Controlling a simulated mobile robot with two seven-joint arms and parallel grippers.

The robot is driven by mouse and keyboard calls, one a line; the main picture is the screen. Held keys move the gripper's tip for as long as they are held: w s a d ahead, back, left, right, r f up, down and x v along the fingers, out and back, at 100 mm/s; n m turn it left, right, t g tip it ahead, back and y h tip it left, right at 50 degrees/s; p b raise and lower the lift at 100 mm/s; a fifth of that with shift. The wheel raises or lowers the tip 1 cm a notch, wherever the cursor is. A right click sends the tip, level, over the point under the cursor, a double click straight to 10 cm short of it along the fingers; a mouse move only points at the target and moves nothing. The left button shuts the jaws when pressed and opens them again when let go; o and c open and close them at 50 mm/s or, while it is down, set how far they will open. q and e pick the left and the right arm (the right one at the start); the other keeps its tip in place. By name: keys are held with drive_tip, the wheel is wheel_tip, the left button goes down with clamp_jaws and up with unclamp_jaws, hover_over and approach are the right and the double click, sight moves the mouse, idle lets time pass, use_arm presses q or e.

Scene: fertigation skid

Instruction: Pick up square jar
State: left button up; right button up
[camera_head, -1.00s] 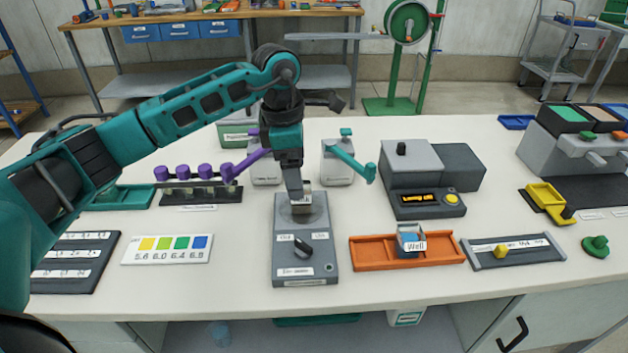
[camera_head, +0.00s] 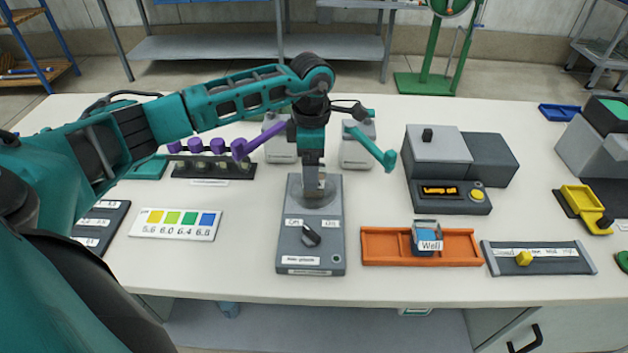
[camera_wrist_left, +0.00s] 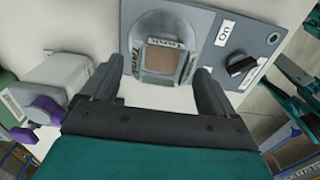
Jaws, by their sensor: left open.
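A small square jar (camera_wrist_left: 160,58) with a brown top face and labelled sides, one reading "Tank", stands on the round plate of a grey stirrer-like device (camera_wrist_left: 205,30). In the head view the jar (camera_head: 322,190) is mostly hidden behind my left gripper (camera_head: 315,188), which points down over it. In the wrist view the left gripper (camera_wrist_left: 156,88) is open, with one finger on each side of the jar's line and the jar just beyond the fingertips. I cannot tell whether they touch it. A second squarish jar (camera_head: 426,236), blue and labelled "Well", sits in an orange tray (camera_head: 380,246). My right gripper is not in view.
The device's dark knob (camera_head: 311,236) is in front of the jar. Purple-handled valves (camera_head: 215,147) and a teal-handled white container (camera_head: 357,148) stand behind. A colour chart (camera_head: 175,225) lies left, a grey instrument (camera_head: 440,165) right.

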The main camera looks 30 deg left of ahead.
use_arm(q)
wheel_tip(320, 180, down, 4)
drive_tip(key=shift+s+f, duration=0.1)
drive_tip(key=shift+c, duration=0.4)
drive_tip(key=c, duration=0.6)
drive_tip(key=shift+c, duration=0.3)
drive_tip(key=shift+r, duration=0.2)
